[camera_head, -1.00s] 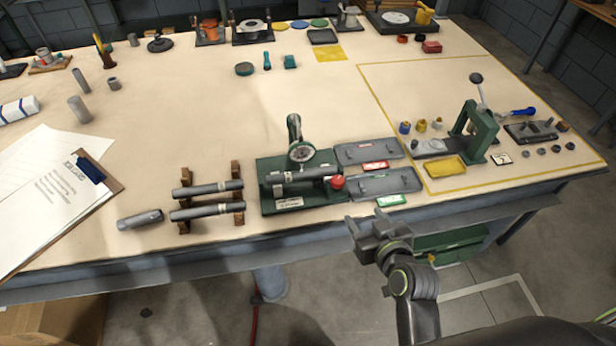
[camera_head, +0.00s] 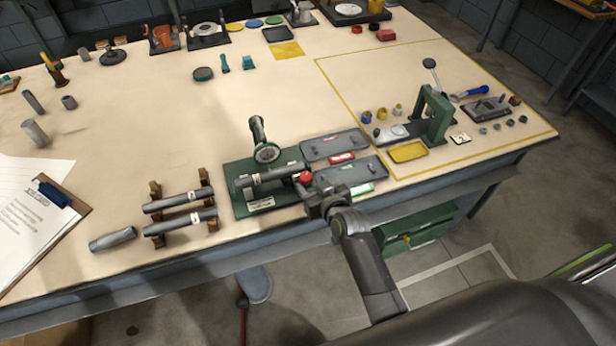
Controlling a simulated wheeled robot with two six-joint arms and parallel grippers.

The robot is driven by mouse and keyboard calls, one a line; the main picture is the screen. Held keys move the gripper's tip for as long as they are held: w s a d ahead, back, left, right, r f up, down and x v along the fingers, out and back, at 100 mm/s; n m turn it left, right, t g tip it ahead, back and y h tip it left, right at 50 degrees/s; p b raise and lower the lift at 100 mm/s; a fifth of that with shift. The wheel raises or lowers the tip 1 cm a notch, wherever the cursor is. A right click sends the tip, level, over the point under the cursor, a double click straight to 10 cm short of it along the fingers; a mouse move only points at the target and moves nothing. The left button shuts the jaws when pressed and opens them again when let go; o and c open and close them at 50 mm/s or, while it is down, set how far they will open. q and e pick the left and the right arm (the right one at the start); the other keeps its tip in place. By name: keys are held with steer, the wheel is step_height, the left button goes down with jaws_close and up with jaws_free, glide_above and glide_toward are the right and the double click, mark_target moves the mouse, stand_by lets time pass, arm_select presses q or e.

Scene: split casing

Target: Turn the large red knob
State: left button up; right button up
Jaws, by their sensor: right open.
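The large red knob (camera_head: 306,177) sits at the right end of a dark cylinder (camera_head: 270,175) on a green fixture (camera_head: 233,180) near the table's front edge. My left gripper is not in view.
Two grey trays (camera_head: 335,146) lie right of the fixture. Cylinders rest on a wooden rack (camera_head: 156,213) to its left, with a loose cylinder (camera_head: 113,239) beside it. A green press (camera_head: 436,115) stands farther right. The table's middle (camera_head: 180,120) is clear.

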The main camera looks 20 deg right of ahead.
mark_target(307, 178)
steer(key=shift+x, duration=2.05)
steer(key=c, duration=1)
steer(key=shift+o, duration=0.2)
